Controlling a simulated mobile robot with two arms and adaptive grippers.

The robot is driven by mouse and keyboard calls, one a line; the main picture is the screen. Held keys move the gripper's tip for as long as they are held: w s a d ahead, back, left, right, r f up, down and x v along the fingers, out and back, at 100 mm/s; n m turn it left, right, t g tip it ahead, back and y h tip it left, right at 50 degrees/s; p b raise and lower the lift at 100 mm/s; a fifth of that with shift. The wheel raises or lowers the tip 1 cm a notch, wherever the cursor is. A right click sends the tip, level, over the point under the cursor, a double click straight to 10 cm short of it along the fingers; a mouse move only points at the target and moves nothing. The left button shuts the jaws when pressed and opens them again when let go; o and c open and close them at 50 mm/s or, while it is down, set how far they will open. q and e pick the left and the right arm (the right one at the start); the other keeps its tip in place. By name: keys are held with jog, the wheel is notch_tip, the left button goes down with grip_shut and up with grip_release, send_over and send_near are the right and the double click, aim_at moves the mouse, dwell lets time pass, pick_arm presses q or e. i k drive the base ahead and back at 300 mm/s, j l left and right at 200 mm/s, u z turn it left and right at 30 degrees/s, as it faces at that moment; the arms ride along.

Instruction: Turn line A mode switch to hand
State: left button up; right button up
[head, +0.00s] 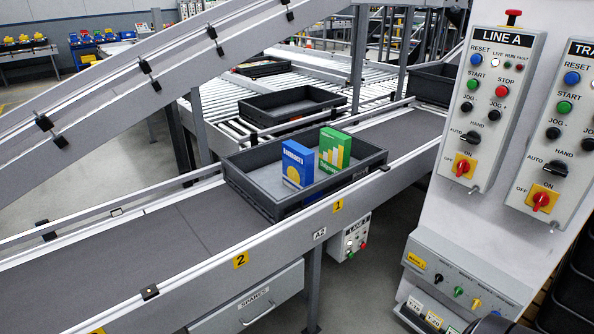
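The LINE A panel (494,112) is a grey box on the sloped pale housing at the right. Its mode switch (471,137) is a black rotary knob between the labels AUTO, on its left, and HAND, on its right. The knob's handle seems to lie toward AUTO, but it is small and its pointer is hard to read.
Above the switch are jog knobs (495,115), a green start button (473,84) and a red stop button (501,91); below is a red-yellow rotary switch (463,166). A similar panel (556,130) stands close right. A conveyor (190,245) carries a grey tote (262,205) with two boxes.

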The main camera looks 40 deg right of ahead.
aim_at(473, 137)
jog(key=z, duration=2.3)
